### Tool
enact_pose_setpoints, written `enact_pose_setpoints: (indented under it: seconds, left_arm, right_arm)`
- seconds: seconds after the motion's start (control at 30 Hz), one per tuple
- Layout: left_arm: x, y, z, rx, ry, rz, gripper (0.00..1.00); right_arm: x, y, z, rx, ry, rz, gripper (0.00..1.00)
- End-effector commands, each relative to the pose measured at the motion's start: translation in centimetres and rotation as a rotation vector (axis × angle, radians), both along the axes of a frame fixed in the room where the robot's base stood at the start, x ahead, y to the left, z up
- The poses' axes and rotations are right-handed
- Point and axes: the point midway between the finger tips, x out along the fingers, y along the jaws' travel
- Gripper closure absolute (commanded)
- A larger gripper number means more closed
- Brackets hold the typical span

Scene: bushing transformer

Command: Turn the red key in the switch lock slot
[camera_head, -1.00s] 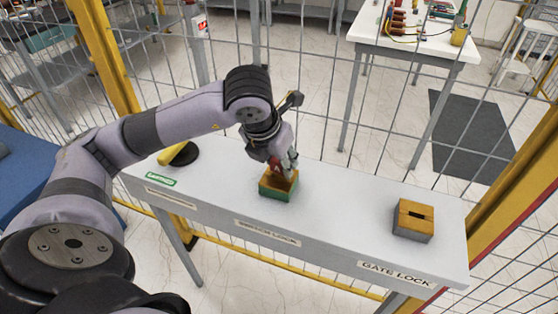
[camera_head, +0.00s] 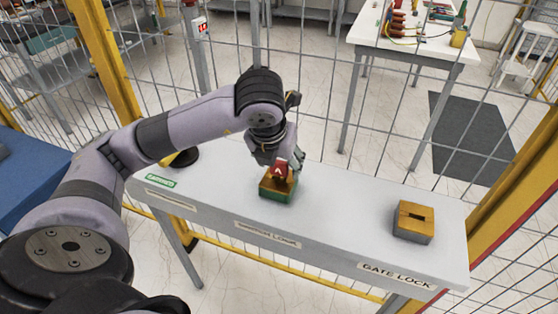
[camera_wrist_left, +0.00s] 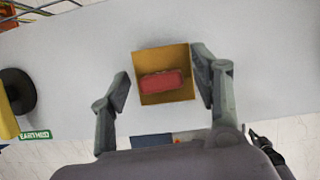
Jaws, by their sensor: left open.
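The switch lock (camera_head: 277,187) is a small box with a yellow top and green sides, standing mid-table behind the label that reads as switch lock. The red key (camera_head: 281,170) stands upright in its top. In the left wrist view the red key (camera_wrist_left: 162,83) lies across the yellow top of the switch lock (camera_wrist_left: 165,59), slightly tilted. My left gripper (camera_head: 285,172) is right above the lock. Its fingers (camera_wrist_left: 164,88) are spread on either side of the box, apart from the key. The slot is hidden under the key. My right gripper is not seen.
The gate lock (camera_head: 414,221), a yellow-topped grey box with an empty slot, stands at the right of the grey table (camera_head: 345,208). A green label (camera_head: 160,180) and a black round base with a yellow part (camera_head: 185,157) are at the left. A mesh fence stands behind.

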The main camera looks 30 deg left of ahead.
Motion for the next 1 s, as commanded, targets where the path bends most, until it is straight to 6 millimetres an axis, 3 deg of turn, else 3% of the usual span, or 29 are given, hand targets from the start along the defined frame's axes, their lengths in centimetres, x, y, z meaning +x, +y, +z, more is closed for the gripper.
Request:
enact_pose_setpoints:
  seconds: [0.33, 0.57, 1.0]
  left_arm:
    - [-0.2, -0.1, 0.9, -0.001, -0.004, 0.000, 0.42]
    - [-1.8, -0.6, 5.1, 0.000, -0.009, -0.003, 0.42]
    - [-3.8, -1.1, 10.1, 0.001, -0.006, 0.000, 0.42]
  right_arm:
    - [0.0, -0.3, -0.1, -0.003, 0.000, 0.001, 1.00]
    - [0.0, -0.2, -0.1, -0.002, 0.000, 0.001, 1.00]
    - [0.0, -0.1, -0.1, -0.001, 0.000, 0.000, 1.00]
